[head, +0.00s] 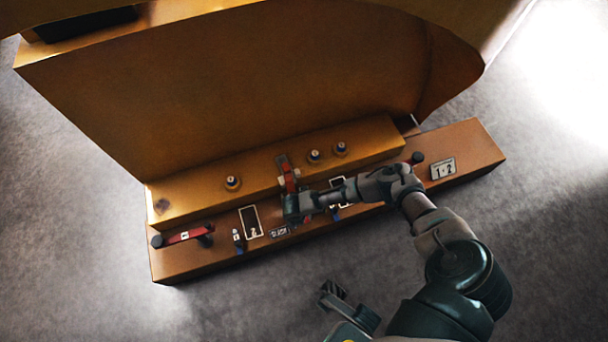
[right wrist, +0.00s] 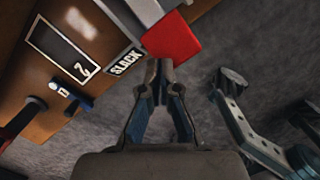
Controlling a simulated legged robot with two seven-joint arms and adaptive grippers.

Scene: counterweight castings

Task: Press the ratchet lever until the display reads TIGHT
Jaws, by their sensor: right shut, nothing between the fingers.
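The ratchet lever (head: 288,174), with red parts, stands up from the brown base near the middle in the head view. Its red end block (right wrist: 172,38) and grey bar show at the top of the right wrist view. The small display (head: 279,232) reads SLACK; it also shows in the right wrist view (right wrist: 125,62). My right gripper (head: 292,212) is shut and empty, its fingertips (right wrist: 160,65) right at the lower edge of the red block; contact is unclear.
A red handle marked 1 (head: 185,236) is at the base's left end. A blue toggle (head: 238,240) and a framed panel marked 2 (head: 251,222) are left of the display. A 1-2 plate (head: 443,168) is at right. A large yellow casting (head: 240,80) rises behind.

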